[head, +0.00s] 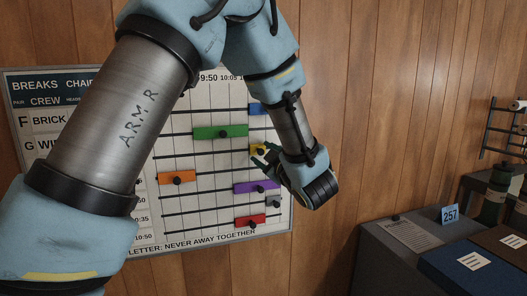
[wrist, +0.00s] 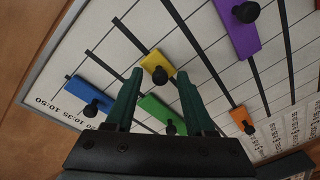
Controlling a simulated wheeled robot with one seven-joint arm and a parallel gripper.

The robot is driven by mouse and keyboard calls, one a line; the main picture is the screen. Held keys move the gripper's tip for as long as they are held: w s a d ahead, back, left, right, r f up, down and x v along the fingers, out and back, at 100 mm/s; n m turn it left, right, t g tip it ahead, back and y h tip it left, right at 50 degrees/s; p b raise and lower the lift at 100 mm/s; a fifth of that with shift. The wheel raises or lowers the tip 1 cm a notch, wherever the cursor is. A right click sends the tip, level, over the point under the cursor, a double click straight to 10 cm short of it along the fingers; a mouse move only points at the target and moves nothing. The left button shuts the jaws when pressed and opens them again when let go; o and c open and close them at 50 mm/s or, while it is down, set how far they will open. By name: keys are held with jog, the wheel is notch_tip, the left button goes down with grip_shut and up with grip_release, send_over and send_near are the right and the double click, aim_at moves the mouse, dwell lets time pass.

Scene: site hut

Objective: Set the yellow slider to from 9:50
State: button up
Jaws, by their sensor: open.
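The wall board (head: 205,95) has horizontal rails with coloured sliders, each with a black knob, and time labels along the top, 9:50 among them. The yellow slider (head: 253,150) sits in the right part of the board, well right of the 9:50 label, partly covered by my gripper (head: 263,155). In the wrist view, the yellow slider (wrist: 151,61) and its knob lie between the two dark green fingertips of my gripper (wrist: 160,75). The fingers are apart, with gaps at both sides of the knob. I cannot tell how deep the fingertips reach.
The green slider (head: 210,133) and blue slider (head: 254,109) are on rails above. The orange slider (head: 166,178), purple slider (head: 244,188), grey slider (head: 273,206) and red slider (head: 243,223) are below. A dark bench (head: 385,262) with binders stands at the lower right.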

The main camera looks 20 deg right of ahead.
grip_shut()
dwell(0.5)
dwell(1.0)
